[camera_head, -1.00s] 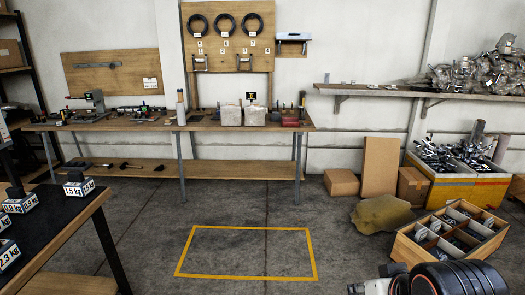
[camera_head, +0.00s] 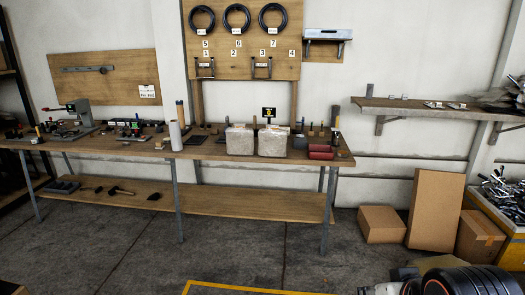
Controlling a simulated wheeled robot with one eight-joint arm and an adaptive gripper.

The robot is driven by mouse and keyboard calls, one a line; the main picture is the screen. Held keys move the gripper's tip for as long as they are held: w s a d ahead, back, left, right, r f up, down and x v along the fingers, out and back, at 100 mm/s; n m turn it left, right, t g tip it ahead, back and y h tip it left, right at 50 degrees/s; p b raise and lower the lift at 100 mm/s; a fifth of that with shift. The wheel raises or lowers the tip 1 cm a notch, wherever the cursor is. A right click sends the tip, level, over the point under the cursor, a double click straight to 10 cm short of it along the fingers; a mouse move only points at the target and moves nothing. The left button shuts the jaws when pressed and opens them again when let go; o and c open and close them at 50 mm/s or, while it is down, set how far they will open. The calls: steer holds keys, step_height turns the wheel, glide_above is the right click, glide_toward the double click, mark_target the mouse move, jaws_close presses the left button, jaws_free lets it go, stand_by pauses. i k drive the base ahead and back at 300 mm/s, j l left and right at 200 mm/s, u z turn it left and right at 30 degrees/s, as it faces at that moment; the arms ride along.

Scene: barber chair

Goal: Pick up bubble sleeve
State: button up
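No thing is clearly marked as the bubble sleeve. Two pale, wrapped-looking blocks, the left one (camera_head: 240,139) and the right one (camera_head: 272,140), stand side by side on the workbench (camera_head: 110,151). A whitish upright roll (camera_head: 176,135) stands to their left near the bench's front edge. Either could fit the name, but I cannot tell which. Part of my own arm shows at the lower right corner. My gripper's fingers are not in view, so nothing is seen in its hold.
The bench also holds a vise-like tool (camera_head: 77,113), small tools and a red item (camera_head: 320,152). Its lower shelf (camera_head: 230,204) carries a few dark tools. Cardboard boxes (camera_head: 436,210) stand on the floor to the right. The floor before the bench is open, with yellow tape (camera_head: 245,289).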

mark_target(241, 139)
steer(key=i+j+u, duration=0.2)
steer(key=i, duration=0.5)
steer(key=i+l+u, duration=0.1)
steer(key=i+u, duration=0.15)
steer(key=i, duration=0.45)
steer(key=i+l+u, duration=0.2)
steer(key=i, duration=0.55)
